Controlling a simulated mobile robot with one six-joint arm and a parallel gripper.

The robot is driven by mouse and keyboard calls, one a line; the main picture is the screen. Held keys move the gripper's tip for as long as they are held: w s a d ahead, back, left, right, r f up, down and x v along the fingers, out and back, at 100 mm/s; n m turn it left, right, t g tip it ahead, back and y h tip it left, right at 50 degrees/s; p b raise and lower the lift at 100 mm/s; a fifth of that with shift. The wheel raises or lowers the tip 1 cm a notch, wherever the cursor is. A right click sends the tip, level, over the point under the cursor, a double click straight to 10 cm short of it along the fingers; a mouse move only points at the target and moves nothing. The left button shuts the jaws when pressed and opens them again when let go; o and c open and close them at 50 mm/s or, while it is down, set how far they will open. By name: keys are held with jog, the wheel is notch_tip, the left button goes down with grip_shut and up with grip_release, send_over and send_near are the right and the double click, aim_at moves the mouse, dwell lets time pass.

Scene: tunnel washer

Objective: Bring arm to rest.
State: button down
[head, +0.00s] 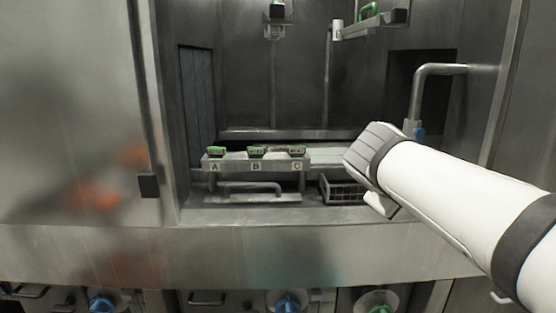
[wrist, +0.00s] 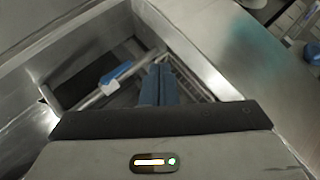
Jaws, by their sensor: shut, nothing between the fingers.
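My white arm reaches in from the right in the head view, its grey-banded end (head: 372,158) in front of the right part of the washer opening. The fingers are hidden there. In the wrist view my gripper (wrist: 159,72) shows as two dark blue fingers pressed together with nothing between them. They point into the metal recess, with a wire basket (wrist: 196,80) beyond and beside them. The basket also shows in the head view (head: 340,190), low and left of my arm's end, partly covered by it.
A bent metal pipe (head: 416,95) with a blue collar (head: 420,134) stands close behind my arm. A rack (head: 256,163) labelled A, B, C holds green-topped pieces to the left. A bracket (head: 372,24) hangs above. A steel ledge (head: 230,235) runs along the front, with blue and green knobs below.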

jog(key=s+a+f+m+g+y+p, duration=0.3)
jog(key=s+a+p, duration=0.1)
jog(key=s+p, duration=0.3)
jog(key=s+a+f+m+g+y+p, duration=0.2)
jog(key=s+a+f+y+p, duration=0.1)
jog(key=s+p, duration=0.4)
jog(key=shift+s+a+f+m+g+y+p, duration=0.2)
jog(key=shift+s+a+m+g+y+p, duration=0.15)
jog(key=shift+a+y, duration=0.35)
